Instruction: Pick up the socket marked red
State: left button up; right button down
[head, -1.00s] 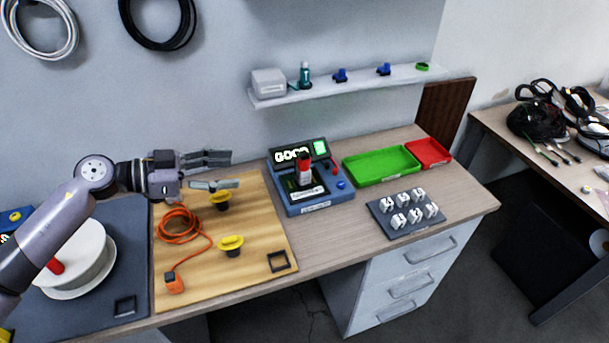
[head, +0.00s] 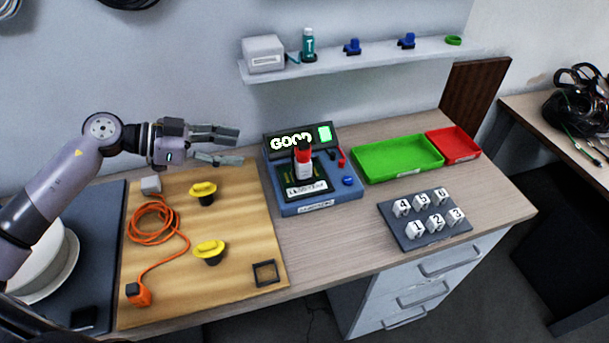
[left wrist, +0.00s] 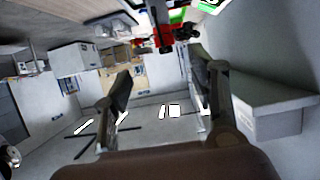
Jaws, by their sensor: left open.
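In the left wrist view a red part (left wrist: 164,42), probably the same piece, shows at the top beyond the open left fingers (left wrist: 161,75). My right gripper is out of view.
A green tray (head: 398,174) and a red tray (head: 476,157) stand right of the tester. A dark rack (head: 398,236) holds several numbered white blocks. Yellow knobs (head: 203,188) and an orange cable (head: 150,240) are on the wooden board (head: 200,300). A shelf (head: 370,68) hangs above.

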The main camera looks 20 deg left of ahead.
pick_arm(q)
notch_tip(320, 180, down, 3)
jog(key=b, duration=0.2)
jog(key=p, duration=0.2)
send_near(296, 164)
jog(key=x, duration=0.6)
jog(key=shift+w+d+r, duration=0.1)
jog(key=shift+d+r, duration=0.05)
jog(key=shift+r, duration=0.1)
jog(key=shift+f+p+x, duration=0.2)
jog(key=shift+p+x, duration=0.1)
jog(key=shift+x, duration=1.2)
jog(key=shift+f+p+x, duration=0.15)
jog(key=shift+p+x, duration=0.1)
jog(key=shift+x, duration=1.3)
jog(key=shift+a, duration=0.25)
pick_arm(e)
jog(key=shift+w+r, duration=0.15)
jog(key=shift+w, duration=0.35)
pick_arm(q)
jog(key=shift+c, duration=0.3)
grip_shut()
